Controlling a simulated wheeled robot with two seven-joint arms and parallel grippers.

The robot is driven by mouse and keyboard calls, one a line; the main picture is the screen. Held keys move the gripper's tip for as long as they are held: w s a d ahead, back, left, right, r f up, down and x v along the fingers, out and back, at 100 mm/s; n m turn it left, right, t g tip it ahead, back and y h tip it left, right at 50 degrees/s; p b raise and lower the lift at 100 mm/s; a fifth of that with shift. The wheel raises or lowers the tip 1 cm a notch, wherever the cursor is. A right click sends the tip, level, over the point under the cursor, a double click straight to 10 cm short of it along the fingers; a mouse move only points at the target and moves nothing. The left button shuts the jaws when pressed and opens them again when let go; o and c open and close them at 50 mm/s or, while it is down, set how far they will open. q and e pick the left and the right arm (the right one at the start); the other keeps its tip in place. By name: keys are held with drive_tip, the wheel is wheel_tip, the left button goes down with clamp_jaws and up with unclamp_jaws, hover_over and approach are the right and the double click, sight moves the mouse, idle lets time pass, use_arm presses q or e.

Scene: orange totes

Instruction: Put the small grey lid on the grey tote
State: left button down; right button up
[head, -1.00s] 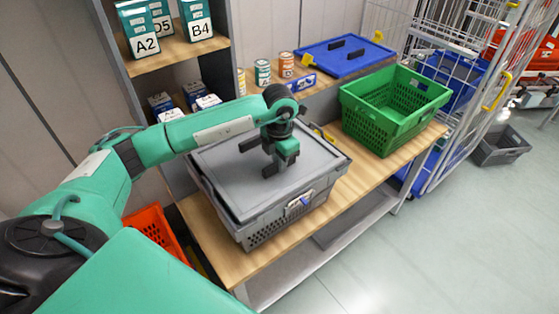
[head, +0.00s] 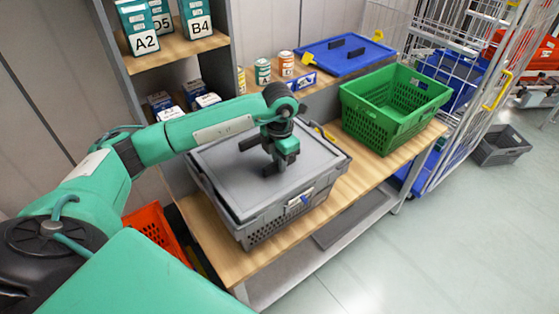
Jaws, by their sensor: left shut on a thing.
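The grey tote (head: 278,228) stands on the wooden bench top. The small grey lid (head: 235,190) lies over the tote's opening and covers nearly all of it. It looks slightly off the rim along the left and front edges; I cannot tell whether it is fully seated. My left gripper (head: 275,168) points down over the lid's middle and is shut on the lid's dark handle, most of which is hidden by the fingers. Another dark handle (head: 249,143) on the lid shows just left of the gripper. My right gripper is not in view.
A green crate (head: 372,125) stands right of the tote on the bench (head: 225,254). A blue lid (head: 346,55) and small cans (head: 286,63) lie behind. An orange tote (head: 149,222) is below at left. A wire cage (head: 470,90) stands at right.

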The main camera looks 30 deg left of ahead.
use_arm(q)
drive_tip(key=c, duration=1.3)
unclamp_jaws()
drive_tip(key=shift+f, duration=0.2)
